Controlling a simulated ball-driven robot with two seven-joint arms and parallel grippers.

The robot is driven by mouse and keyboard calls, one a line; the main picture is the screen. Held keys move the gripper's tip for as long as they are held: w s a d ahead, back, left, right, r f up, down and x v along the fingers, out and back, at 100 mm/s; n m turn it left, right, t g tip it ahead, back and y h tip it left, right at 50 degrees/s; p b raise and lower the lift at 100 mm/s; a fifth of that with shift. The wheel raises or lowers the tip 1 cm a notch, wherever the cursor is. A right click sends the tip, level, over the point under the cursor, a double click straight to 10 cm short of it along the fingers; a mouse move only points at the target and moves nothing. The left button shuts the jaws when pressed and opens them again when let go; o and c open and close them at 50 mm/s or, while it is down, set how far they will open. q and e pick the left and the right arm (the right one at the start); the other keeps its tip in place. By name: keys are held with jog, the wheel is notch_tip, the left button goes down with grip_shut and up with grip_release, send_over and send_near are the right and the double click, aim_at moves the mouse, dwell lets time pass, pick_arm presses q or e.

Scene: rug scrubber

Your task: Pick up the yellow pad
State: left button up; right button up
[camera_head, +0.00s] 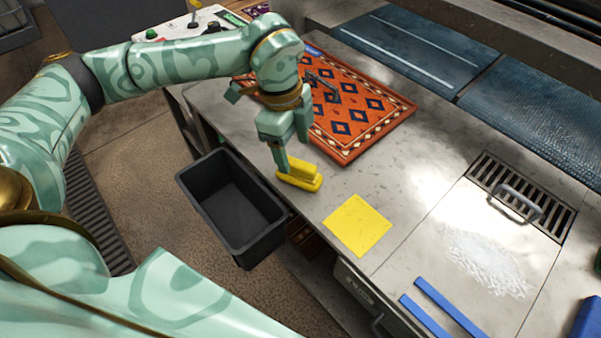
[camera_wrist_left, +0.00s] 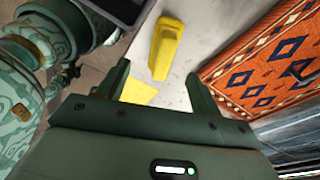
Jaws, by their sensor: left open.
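A yellow block-shaped pad with a raised grip (camera_head: 300,176) lies on the grey worktop near its left edge. A flat yellow square (camera_head: 358,225) lies on the worktop to its lower right. My left gripper (camera_head: 292,155) points down just above the yellow block, open and empty. In the left wrist view the block (camera_wrist_left: 166,48) shows just beyond the open fingertips (camera_wrist_left: 158,70), and part of the yellow square (camera_wrist_left: 138,91) shows by one finger. I cannot tell whether a finger touches the block. My right gripper is not in view.
A patterned orange rug (camera_head: 350,120) lies behind the gripper, with a dark tool (camera_head: 320,80) on it. A black bin (camera_head: 235,205) stands below the worktop's left edge. Blue strips (camera_head: 440,308), a white powder patch (camera_head: 487,262) and a metal grate (camera_head: 525,195) are at right.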

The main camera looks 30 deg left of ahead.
aim_at(301, 166)
pick_arm(q)
jog(key=f, duration=0.3)
jog(key=shift+d, duration=0.25)
jog(key=f, duration=0.1)
jog(key=f+b, duration=0.1)
jog(key=f, duration=0.1)
jog(key=f+b, duration=0.1)
jog(key=f, duration=0.1)
jog(key=shift+w+d+f, duration=0.1)
jog(key=shift+w+d, duration=0.25)
jog(key=c, duration=1.2)
jog(key=shift+r, duration=0.2)
jog(key=r, duration=0.1)
jog(key=r+p, duration=0.1)
jog(key=r, duration=0.2)
jog(key=shift+s+d+r+p, duration=0.1)
jog(key=shift+s+p, duration=0.2)
jog(key=s+d+r+p, duration=0.1)
jog(key=s+d+r, duration=0.1)
jog(key=s+r, duration=0.2)
jog(key=s+d+r+p, duration=0.1)
jog(key=s+r, duration=0.3)
jog(key=s, duration=0.4)
jog(key=shift+s+d+r+p, duration=0.35)
jog(key=shift+d+p, duration=0.05)
jog(key=shift+d, duration=0.35)
